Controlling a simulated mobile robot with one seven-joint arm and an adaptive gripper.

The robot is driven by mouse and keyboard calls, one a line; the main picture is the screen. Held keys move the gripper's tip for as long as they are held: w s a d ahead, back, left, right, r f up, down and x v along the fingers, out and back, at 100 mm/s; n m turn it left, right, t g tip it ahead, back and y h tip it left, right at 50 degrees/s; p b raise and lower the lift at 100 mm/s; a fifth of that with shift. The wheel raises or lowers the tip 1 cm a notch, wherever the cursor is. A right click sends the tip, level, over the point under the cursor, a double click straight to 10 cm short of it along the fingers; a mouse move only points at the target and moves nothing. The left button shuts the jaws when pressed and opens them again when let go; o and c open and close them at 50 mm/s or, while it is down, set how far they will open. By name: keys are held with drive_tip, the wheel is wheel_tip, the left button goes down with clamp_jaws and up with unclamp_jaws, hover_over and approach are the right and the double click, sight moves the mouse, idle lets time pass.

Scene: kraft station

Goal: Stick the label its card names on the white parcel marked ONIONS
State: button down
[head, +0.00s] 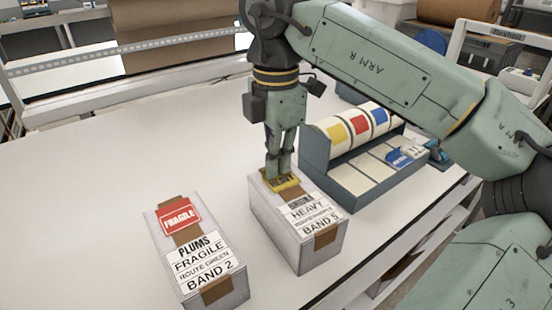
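A white parcel (280,232) with a brown tape strip stands near the middle of the table. Its card (312,214) reads HEAVY and BAND 5; the name line at the top is too blurred to read surely. My gripper (280,172) points down over the far end of this parcel's top. Its fingers are close together and look shut on a yellow label (287,184) reading HEAVY. The label lies flat at the parcel's top, over the tape; whether it touches is hard to tell. The fingers hide its back part.
A second white parcel (222,295), marked PLUMS, stands at the left with a red FRAGILE label (178,217). A grey label dispenser (338,181) with yellow, red and blue rolls stands close at the right. The table's left side is clear.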

drive_tip(key=c, duration=2.3)
unclamp_jaws()
drive_tip(key=o, duration=0.6)
drive_tip(key=shift+r, duration=0.15)
drive_tip(key=shift+r+p, duration=0.65)
drive_tip(key=shift+r, duration=1.45)
